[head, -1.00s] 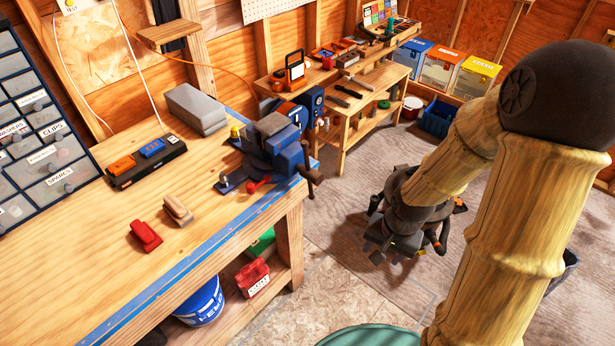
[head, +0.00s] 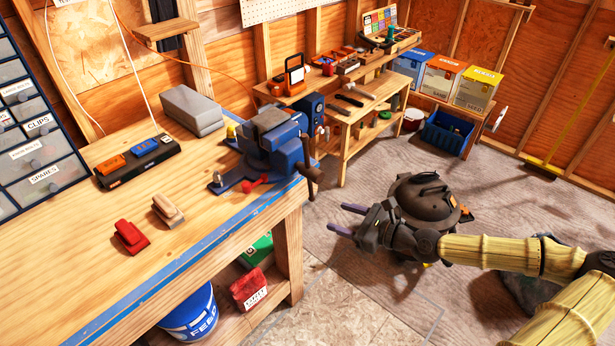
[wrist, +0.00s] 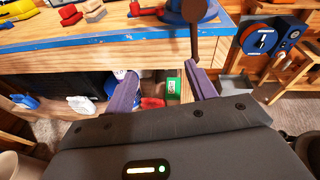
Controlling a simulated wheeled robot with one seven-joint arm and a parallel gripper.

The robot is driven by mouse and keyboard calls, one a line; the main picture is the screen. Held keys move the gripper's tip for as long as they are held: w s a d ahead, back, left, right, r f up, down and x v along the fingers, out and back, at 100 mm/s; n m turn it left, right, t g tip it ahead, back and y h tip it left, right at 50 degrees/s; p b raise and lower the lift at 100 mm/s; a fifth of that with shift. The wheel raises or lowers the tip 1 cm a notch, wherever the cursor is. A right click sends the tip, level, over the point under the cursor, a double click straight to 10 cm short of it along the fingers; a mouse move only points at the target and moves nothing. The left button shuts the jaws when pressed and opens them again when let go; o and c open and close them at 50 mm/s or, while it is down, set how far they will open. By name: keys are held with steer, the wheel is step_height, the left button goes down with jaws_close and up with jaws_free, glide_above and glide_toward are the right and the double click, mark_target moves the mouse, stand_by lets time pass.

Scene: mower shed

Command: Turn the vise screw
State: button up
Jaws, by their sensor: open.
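The blue bench vise (head: 272,148) is mounted on the near right corner of the wooden workbench (head: 110,240). Its dark screw handle (head: 309,165) hangs at the vise's right end, past the bench edge. My gripper (head: 347,219) is over the floor to the right of the bench, lower than the vise, with its two purple fingers apart and empty, pointing left. In the wrist view the open fingers (wrist: 158,88) face the bench front. The vise's handle (wrist: 196,35) and part of its blue base show above the right finger, apart from it.
A blue bucket (head: 190,315) and a red box (head: 249,289) sit below. A second bench (head: 350,105) stands behind. Floor between bench and gripper is clear.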

mark_target(307, 170)
steer(key=w+d+r+m+t, duration=0.1)
steer(key=d, duration=0.1)
steer(key=w+d+r+m+t, duration=0.1)
steer(key=r+m+t, duration=0.1)
steer(key=shift+w+d+r+m+y, duration=0.3)
steer(key=shift+w+d, duration=0.05)
steer(key=shift+a, duration=0.15)
steer(key=p+x, duration=0.4)
steer(key=x, duration=1.3)
steer(key=shift+w+a, duration=0.1)
steer(key=shift+w, duration=0.05)
steer(key=c, duration=1)
steer(key=shift+n+b, duration=0.4)
steer(key=shift+b, duration=0.1)
